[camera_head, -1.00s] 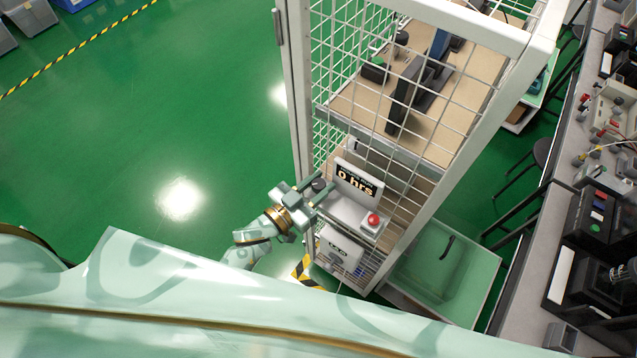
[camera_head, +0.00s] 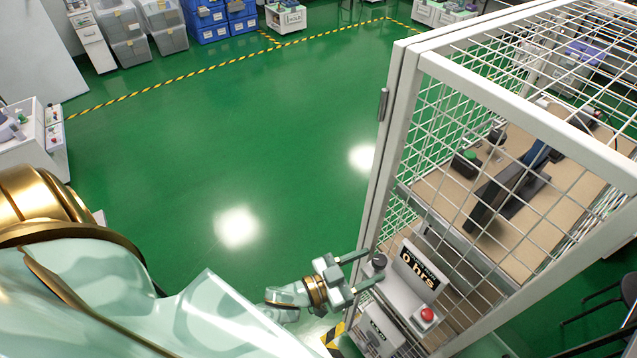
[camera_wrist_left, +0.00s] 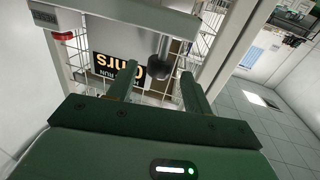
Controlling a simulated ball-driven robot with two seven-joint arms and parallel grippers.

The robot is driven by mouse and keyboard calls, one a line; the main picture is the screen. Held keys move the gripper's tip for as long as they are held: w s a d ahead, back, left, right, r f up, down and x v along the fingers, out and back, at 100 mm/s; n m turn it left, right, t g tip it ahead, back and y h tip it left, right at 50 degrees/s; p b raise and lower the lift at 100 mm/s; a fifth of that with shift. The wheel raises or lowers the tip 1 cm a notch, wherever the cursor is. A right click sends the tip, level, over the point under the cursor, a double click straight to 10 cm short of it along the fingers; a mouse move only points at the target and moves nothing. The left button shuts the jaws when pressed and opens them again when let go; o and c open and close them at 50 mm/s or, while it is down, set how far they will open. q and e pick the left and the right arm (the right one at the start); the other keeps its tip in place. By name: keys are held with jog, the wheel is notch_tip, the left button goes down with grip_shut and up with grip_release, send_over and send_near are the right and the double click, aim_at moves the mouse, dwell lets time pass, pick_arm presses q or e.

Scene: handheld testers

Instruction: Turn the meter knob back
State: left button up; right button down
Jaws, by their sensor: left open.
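The meter box (camera_head: 400,300) is grey and stands by the cage. Its black display (camera_head: 418,270) reads "0 hrs"; in the left wrist view the display (camera_wrist_left: 120,66) also shows "RUN", partly hidden by a finger. The dark round knob (camera_head: 379,261) is at the box's left end. My left gripper (camera_head: 372,267) is open at the knob, its fingers pointing toward it. In the left wrist view the knob (camera_wrist_left: 160,69) appears between the open fingertips (camera_wrist_left: 159,72); I cannot tell whether they touch it. My right gripper is not in view.
A red button (camera_head: 427,314) sits on the box's right end. The white mesh cage post (camera_head: 385,150) rises close to the knob. A second grey box (camera_head: 380,332) is below the meter. Green floor (camera_head: 230,140) to the left is open.

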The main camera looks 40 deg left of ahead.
pick_arm(q)
jog(key=b+v, duration=0.1)
jog(key=v, duration=1.1)
jog(key=shift+s+a, duration=0.15)
jog(key=shift+s, duration=0.1)
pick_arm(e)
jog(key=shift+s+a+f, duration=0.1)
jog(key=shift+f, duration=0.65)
pick_arm(q)
jog(key=shift+o, duration=0.2)
